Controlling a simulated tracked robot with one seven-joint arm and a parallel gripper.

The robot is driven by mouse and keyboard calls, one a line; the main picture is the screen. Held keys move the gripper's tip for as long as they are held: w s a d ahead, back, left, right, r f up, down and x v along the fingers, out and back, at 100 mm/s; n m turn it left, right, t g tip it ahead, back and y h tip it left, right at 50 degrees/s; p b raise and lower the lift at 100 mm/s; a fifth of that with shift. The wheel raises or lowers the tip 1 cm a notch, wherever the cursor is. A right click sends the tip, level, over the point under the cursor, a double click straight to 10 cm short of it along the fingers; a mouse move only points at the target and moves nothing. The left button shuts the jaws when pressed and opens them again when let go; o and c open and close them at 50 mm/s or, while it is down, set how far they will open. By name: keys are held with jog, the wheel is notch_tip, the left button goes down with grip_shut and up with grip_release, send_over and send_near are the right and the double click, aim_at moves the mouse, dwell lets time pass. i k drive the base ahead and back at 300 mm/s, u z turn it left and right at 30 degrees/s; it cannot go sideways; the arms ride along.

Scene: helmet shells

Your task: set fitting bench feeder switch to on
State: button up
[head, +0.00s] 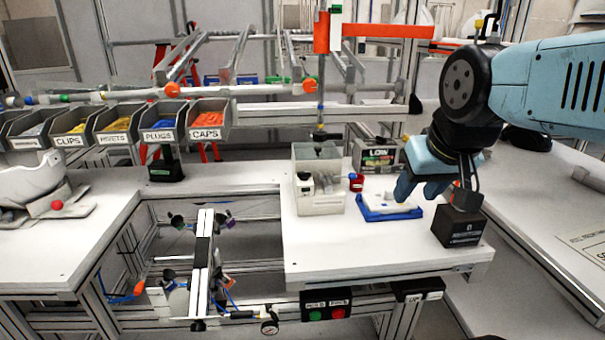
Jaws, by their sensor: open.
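A small beige feeder machine (320,198) with a clear hopper stands on the white fitting bench (330,245), left of middle. A small dark and white detail (304,182) shows on its front; I cannot tell if this is the switch or how it is set. My gripper (416,186) is at the right, above the bench and to the right of the feeder. It is open, with nothing seen in it. It is apart from the feeder, with a blue tray between them in the picture.
The blue tray (374,213) holds a white piece. A red-capped item (356,183) stands beside the feeder. A black box (458,228) sits at the bench's right. Labelled bins (162,126) hang at back left. Red and green buttons (327,313) are below the bench edge. The bench front is clear.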

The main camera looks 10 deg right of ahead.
aim_at(304, 176)
jog(key=u, duration=0.55)
jog(key=k, duration=1.25)
jog(key=u, duration=0.75)
jog(key=i, duration=1.5)
jog(key=z, duration=0.75)
